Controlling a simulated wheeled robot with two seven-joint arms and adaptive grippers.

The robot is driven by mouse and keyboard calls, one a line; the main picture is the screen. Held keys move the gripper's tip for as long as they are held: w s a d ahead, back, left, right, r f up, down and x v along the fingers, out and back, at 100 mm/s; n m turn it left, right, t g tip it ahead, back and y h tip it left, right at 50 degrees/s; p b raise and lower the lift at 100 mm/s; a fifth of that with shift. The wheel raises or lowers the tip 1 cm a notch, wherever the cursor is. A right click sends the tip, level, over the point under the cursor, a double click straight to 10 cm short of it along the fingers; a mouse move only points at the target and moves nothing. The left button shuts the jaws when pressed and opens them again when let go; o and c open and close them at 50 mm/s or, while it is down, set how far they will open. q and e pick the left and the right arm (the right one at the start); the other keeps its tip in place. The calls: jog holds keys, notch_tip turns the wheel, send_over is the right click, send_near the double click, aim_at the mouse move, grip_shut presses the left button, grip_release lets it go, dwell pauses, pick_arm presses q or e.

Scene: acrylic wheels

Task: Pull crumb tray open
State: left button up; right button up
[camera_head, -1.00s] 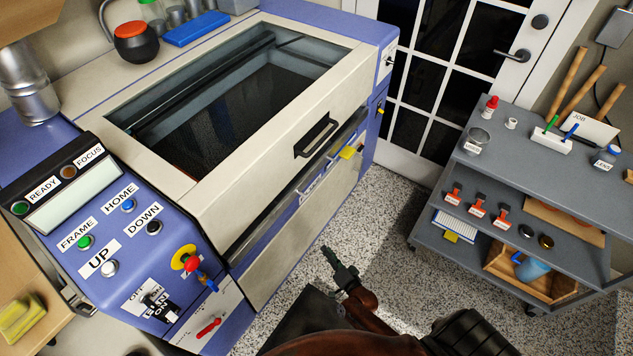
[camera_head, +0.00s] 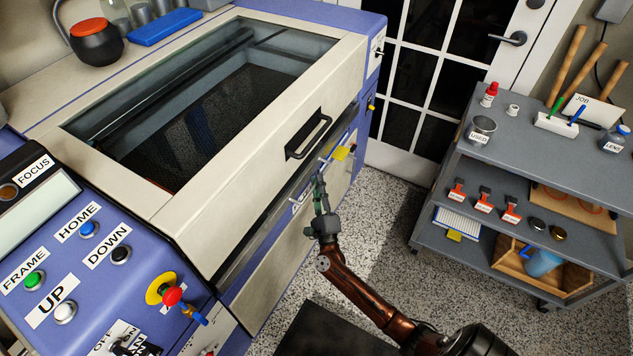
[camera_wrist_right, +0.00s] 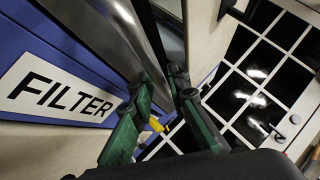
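I cannot read which part of the band is the crumb tray. My right gripper (camera_head: 319,188) is at this band, just below the bar. In the right wrist view its green fingers (camera_wrist_right: 162,105) stand apart, with a silver bar (camera_wrist_right: 137,40) ending near the gap. Contact cannot be told. My left gripper is not in view.
The lid has a black handle (camera_head: 309,137) above my right gripper. A control panel (camera_head: 85,245) with buttons stands at left. A grey cart (camera_head: 510,180) holds jars and tools at right. Speckled floor (camera_head: 385,240) lies free between machine and cart.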

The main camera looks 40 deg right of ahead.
jog(key=shift+w+d+r, duration=0.15)
jog(key=shift+w+d, duration=0.05)
jog(key=shift+w, duration=0.15)
jog(key=shift+c, duration=0.4)
grip_shut()
